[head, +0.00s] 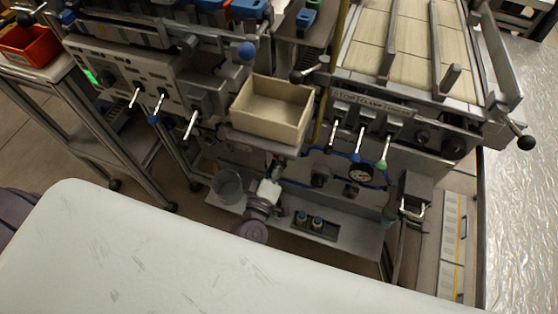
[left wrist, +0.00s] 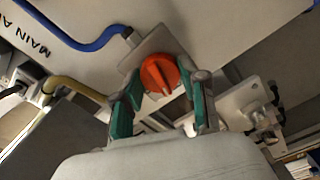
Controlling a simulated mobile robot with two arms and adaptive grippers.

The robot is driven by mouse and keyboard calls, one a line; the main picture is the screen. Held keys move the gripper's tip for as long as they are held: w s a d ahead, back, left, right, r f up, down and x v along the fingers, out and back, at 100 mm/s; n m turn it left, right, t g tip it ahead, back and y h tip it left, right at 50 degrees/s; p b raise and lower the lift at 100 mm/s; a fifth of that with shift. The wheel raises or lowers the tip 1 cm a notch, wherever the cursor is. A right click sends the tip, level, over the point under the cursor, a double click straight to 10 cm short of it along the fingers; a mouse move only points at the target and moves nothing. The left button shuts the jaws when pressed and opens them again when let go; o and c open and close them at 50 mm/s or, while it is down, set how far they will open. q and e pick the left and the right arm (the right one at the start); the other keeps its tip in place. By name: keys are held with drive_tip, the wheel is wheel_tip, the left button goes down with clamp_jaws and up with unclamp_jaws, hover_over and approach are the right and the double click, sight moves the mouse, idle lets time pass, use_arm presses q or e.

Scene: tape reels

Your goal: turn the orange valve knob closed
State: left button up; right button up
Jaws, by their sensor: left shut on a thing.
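The orange valve knob (left wrist: 158,73) is round with a raised bar and sits on a light square plate (left wrist: 155,45) in the left wrist view. My left gripper (left wrist: 160,100) has its green-padded fingers on either side of the knob and is shut on it. In the head view my left gripper (head: 268,190) is low under the bench, below the beige bin; the knob is hidden there. My right gripper is not in view.
A beige bin (head: 271,108) hangs above my left gripper. A blue hose (left wrist: 75,38) runs to the valve plate.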

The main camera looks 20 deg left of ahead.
use_arm(q)
drive_tip(key=shift+n, duration=1.3)
drive_tip(key=shift+b, duration=0.3)
drive_tip(key=o, duration=1.1)
drive_tip(key=shift+o, duration=0.2)
drive_tip(key=s, duration=1.2)
drive_tip(key=shift+a, duration=0.2)
